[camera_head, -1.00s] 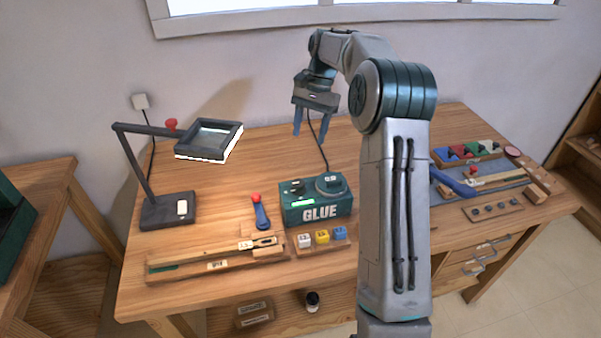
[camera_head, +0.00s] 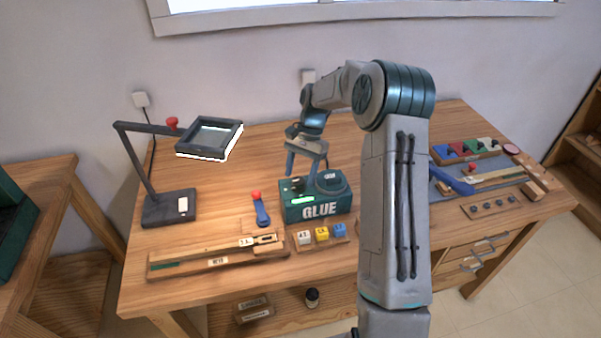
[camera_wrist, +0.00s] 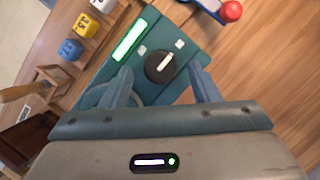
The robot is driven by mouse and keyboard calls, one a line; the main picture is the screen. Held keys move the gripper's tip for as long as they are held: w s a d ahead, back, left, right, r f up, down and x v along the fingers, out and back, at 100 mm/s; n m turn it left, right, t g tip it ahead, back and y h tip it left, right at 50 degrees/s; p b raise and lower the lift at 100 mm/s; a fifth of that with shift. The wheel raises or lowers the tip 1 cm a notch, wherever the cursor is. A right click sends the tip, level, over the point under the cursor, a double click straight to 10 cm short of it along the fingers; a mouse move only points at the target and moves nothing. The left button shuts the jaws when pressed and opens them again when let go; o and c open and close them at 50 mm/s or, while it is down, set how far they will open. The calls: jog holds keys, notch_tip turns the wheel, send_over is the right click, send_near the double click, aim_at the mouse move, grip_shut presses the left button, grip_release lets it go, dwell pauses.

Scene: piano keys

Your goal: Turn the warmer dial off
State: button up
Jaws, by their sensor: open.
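The green glue warmer box (camera_head: 318,211), marked GLUE, stands on the bench. Its black warmer dial (camera_wrist: 160,69) has a white pointer slanting toward the upper right in the wrist view, roughly toward the right of two pale marks. A bright green light strip (camera_wrist: 130,39) is lit beside the dial. The dial (camera_head: 298,186) also shows small on the box top in the head view. My gripper (camera_head: 306,170) is open and empty above the box. In the wrist view its blue fingers (camera_wrist: 161,76) stand apart on either side of the dial, with no contact visible.
The round glue pot (camera_head: 331,182) is beside the dial. A blue tool with a red knob (camera_head: 261,210) lies left of the box. Number cubes (camera_head: 322,234) sit in front. A lamp (camera_head: 167,208) stands at the left. The bench behind the box is mostly clear.

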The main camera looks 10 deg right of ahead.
jog(key=shift+s+a+f, duration=0.1)
jog(key=shift+s+f, duration=0.05)
jog(key=shift+f, duration=0.2)
jog(key=c, duration=1)
jog(key=shift+o, duration=0.2)
